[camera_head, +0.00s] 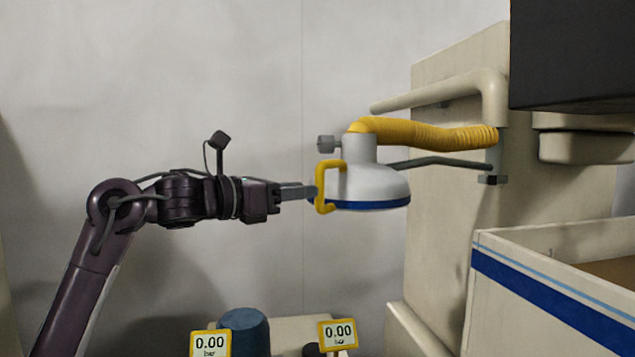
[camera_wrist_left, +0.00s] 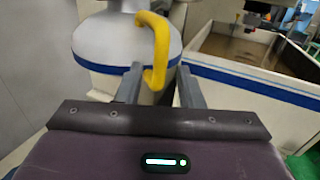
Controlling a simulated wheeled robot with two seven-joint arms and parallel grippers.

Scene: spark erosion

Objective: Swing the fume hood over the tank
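The fume hood (camera_head: 370,184) is a white dome with a blue rim, hanging left of the tank from a grey arm (camera_head: 440,161) and a yellow hose (camera_head: 425,135). A yellow handle (camera_head: 321,188) stands on its left side. My left gripper (camera_head: 312,191) is at the handle; in the left wrist view (camera_wrist_left: 158,88) its fingers are apart, with the handle (camera_wrist_left: 160,45) between or just beyond their tips, nearer the left finger. Contact cannot be told. The tank (camera_head: 548,300), white with a blue stripe, is at the lower right. My right gripper is out of view.
A beige machine column (camera_head: 440,200) stands behind the hood, with a beige pipe (camera_head: 440,91) above it. A dark box (camera_head: 570,55) hangs at the upper right. Two pressure displays (camera_head: 210,343) and a blue cylinder (camera_head: 245,331) are below. Space under the hood looks clear.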

